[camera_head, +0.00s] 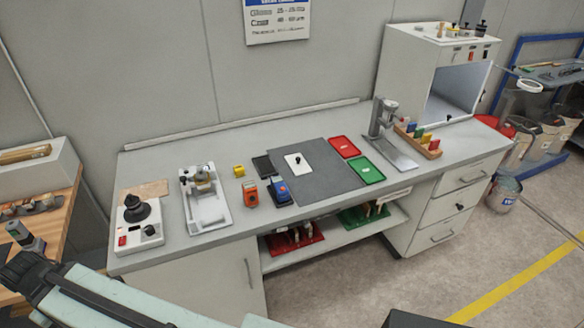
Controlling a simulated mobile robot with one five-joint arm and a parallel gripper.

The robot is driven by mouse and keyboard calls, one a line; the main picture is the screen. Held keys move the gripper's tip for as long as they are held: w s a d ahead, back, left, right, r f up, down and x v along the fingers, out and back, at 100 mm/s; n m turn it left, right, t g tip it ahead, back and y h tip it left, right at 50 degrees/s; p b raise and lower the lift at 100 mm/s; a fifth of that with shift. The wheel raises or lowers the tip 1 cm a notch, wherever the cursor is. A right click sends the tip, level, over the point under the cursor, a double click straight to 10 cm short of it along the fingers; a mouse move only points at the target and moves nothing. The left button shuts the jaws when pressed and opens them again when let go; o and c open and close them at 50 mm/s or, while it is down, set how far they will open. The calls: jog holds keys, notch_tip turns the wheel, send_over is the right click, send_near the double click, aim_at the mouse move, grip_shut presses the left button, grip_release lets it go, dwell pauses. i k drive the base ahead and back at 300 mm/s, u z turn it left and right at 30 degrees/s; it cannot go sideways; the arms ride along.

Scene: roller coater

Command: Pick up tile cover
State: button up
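A small white tile (299,162) with a black knob-like piece on it lies on the dark grey mat (325,185) near the middle of the bench. It looks most like the tile cover, but it is too small to tell whether a separate cover lies on the tile. Nothing touches it from above. Part of my arm shows at the lower left, well away from the mat.
On the bench (240,223), a red tray (345,147) and a green tray (366,170) lie right of the white tile. A metal stand (383,122) rises at right; a white device (206,205) sits left.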

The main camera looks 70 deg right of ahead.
aim_at(299, 167)
jog(key=z, duration=2.45)
